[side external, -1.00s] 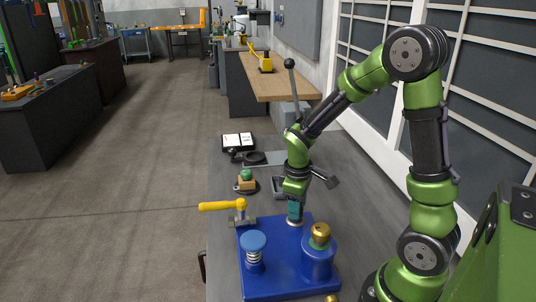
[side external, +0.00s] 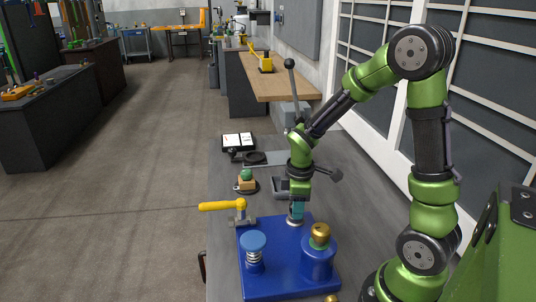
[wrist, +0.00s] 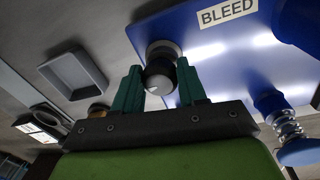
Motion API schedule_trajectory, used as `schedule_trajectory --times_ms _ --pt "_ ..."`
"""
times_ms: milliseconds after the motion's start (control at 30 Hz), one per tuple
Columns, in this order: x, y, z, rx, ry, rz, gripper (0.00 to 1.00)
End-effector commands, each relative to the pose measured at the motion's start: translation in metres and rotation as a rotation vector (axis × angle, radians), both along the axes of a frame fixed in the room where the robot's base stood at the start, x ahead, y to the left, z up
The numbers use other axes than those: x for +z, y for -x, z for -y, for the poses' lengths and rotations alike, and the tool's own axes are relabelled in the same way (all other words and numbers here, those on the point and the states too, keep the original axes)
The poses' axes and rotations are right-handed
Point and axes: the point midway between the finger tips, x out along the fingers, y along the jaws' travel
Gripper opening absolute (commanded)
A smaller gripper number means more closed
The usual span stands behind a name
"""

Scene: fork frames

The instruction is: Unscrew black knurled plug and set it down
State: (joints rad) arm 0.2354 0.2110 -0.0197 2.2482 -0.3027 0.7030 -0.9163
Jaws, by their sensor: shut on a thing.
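The black knurled plug (wrist: 158,77) sits between my gripper's two teal fingers in the wrist view, with a bright highlight on its rounded end. A pale grey collar (wrist: 163,49) shows behind it at the edge of the blue plate (wrist: 215,65). My gripper (wrist: 161,84) is shut on the plug. In the side view my gripper (side external: 297,211) points down at the back edge of the blue plate (side external: 285,285), over the grey collar (side external: 295,221). The fingers hide the plug there. I cannot tell whether its thread is still engaged.
On the plate stand a blue cap on a spring (side external: 253,243) and a blue cylinder (side external: 318,262) with a brass knob (side external: 320,231). A yellow-handled clamp (side external: 222,206) is at left.

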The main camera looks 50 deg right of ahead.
Motion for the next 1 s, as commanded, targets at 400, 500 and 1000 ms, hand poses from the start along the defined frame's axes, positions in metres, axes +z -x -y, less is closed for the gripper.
schedule_trajectory --times_ms 400,500,1000 --pt "0.0002 0.0001 0.0004 0.094 0.0 0.001 0.24" --pt "0.0003 0.0 0.0009 0.172 0.001 0.001 0.24" --pt "0.0004 -0.0002 0.0015 0.33 0.0 0.0 0.24"
